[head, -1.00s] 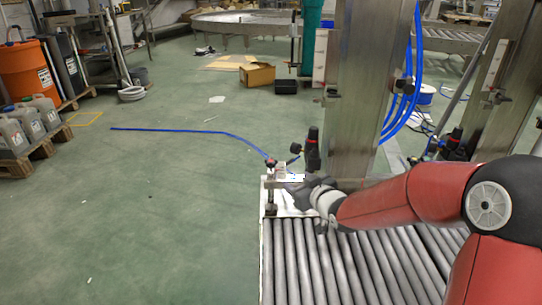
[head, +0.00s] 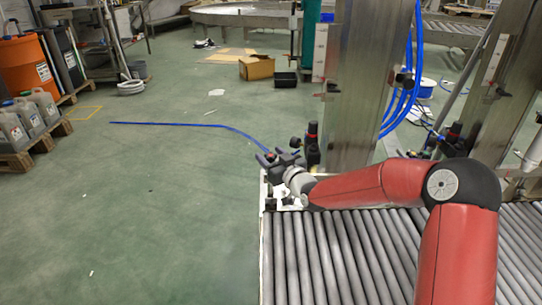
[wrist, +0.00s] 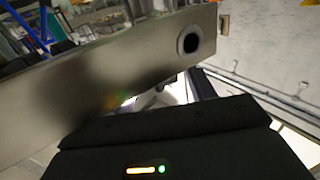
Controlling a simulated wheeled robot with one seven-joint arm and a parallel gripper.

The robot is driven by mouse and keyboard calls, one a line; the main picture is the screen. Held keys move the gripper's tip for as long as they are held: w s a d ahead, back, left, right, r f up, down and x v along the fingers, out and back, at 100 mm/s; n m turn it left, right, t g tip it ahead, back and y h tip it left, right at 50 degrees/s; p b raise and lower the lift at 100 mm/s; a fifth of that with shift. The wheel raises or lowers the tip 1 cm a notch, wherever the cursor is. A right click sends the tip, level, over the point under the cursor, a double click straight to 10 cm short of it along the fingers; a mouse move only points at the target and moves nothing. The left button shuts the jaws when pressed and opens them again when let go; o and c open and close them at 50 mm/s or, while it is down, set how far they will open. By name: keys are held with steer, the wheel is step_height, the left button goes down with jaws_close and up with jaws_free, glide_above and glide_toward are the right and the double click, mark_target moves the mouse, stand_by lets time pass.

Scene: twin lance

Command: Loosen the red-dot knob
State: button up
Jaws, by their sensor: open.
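In the wrist view, the dark gripper body fills the lower part, and the knob cannot be made out.
A black fitting with a red cap (head: 313,131) stands close right of my gripper, before a steel post (head: 350,90). Conveyor rollers (head: 335,255) lie under my arm. A steel bar with a round hole (wrist: 120,75) crosses close in the wrist view. Open floor lies left.

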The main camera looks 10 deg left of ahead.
steer(key=shift+w+a, duration=0.15)
steer(key=shift+c, duration=0.3)
steer(key=c, duration=0.9)
steer(key=shift+r+n+g+y+p, duration=0.25)
steer(key=shift+n+g+y+p, duration=0.6)
steer(key=shift+n+g+y, duration=0.4)
steer(key=shift+f+n+g+p, duration=0.15)
steer(key=shift+n+g+p, duration=0.1)
steer(key=shift+g+p, duration=0.35)
steer(key=shift+y, duration=0.25)
